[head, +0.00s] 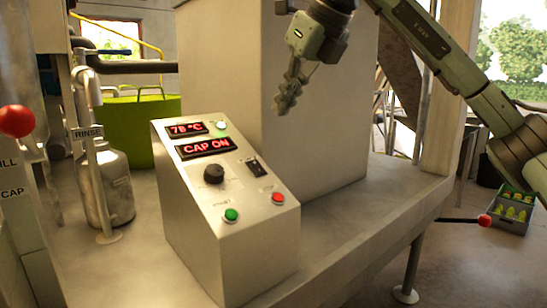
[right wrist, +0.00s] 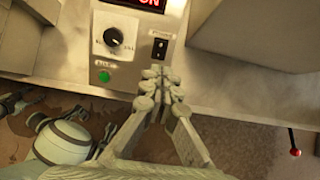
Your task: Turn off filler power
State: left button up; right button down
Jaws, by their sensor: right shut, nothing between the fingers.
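A sloped metal control box (head: 185,190) stands on the bench, with two red-lit displays (head: 206,147) reading about "78 °C" and "CAP ON". I cannot tell which way the rocker is set. My right gripper (head: 285,104) is shut and empty, above and behind the box in the head view, apart from the switch. In the right wrist view, its closed fingers (right wrist: 163,80) point toward the panel.
The panel also has a black knob (head: 214,174), a green button (head: 231,215), a red button (head: 278,198) and a pale lamp (head: 221,125). A large pale block (head: 225,75) stands behind the box. A red-tipped lever (head: 484,220) sticks out at the bench's right.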

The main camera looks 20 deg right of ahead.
aim_at(254, 163)
jog(key=x, duration=1.3)
jog(key=shift+f, duration=0.1)
jog(key=shift+w+a+f, duration=0.1)
jog(key=shift+w+f, duration=0.15)
jog(key=shift+f, duration=0.05)
pick_arm(q)
jog(key=shift+f, duration=0.25)
jog(key=shift+w, duration=0.1)
pick_arm(e)
jog(key=shift+f, duration=0.1)
jog(key=shift+w+a+f, duration=0.1)
jog(key=shift+w+f, duration=0.1)
jog(key=shift+w, duration=0.05)
pick_arm(q)
jog(key=shift+f, duration=0.1)
pick_arm(e)
jog(key=shift+f, duration=0.1)
